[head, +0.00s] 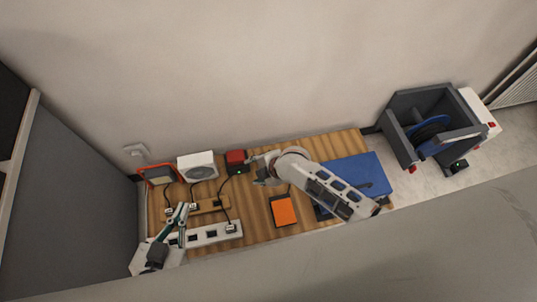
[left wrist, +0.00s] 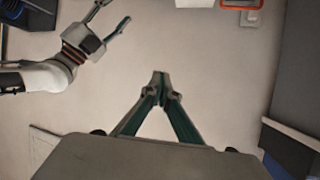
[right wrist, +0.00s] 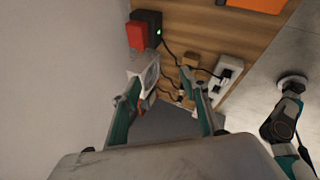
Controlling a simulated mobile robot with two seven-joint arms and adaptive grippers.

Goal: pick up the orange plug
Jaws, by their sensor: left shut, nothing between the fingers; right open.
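No orange plug can be told apart for certain. Small plugs sit in the tan power strip (head: 209,206), too small to judge their colour. Black cords run to it from the devices behind. My left gripper (head: 183,206) is shut and empty, over the table near the strips. Its closed fingertips (left wrist: 160,74) show in the left wrist view. My right gripper (head: 259,169) is open and empty near the red-fronted box (head: 235,157). Its spread fingers (right wrist: 166,86) frame the white device, strips and cords in the right wrist view.
An orange-framed device (head: 157,173) and a white device (head: 197,166) stand at the back left. A white power strip (head: 206,235) lies in front. An orange-topped box (head: 283,211) and a blue case (head: 358,174) are to the right. A grey bin (head: 433,112) stands on the floor.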

